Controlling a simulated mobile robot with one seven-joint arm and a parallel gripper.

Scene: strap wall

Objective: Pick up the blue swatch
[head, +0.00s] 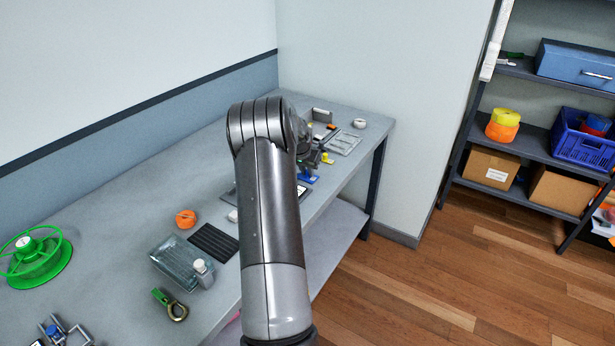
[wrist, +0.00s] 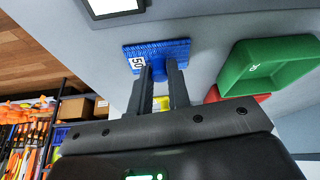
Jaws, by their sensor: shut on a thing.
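The blue swatch (wrist: 172,50) is a small ribbed blue plate with a white label reading "50"; it shows in the wrist view beyond the fingertips. My gripper (wrist: 160,72) is shut on the blue swatch, its two dark fingers closed around a part that they mostly hide. In the head view, a small blue patch (head: 308,179) near the bench's front edge looks like the same swatch, largely hidden by my arm. I cannot tell whether the swatch touches the bench.
The grey bench (head: 115,218) also bears an orange piece (head: 186,219), a clear box (head: 178,262), a dark ribbed mat (head: 214,243) and a green reel (head: 36,257). In the wrist view, a green tray (wrist: 268,68) and a red item (wrist: 236,102) lie right of the swatch. Shelves (head: 535,145) stand at right.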

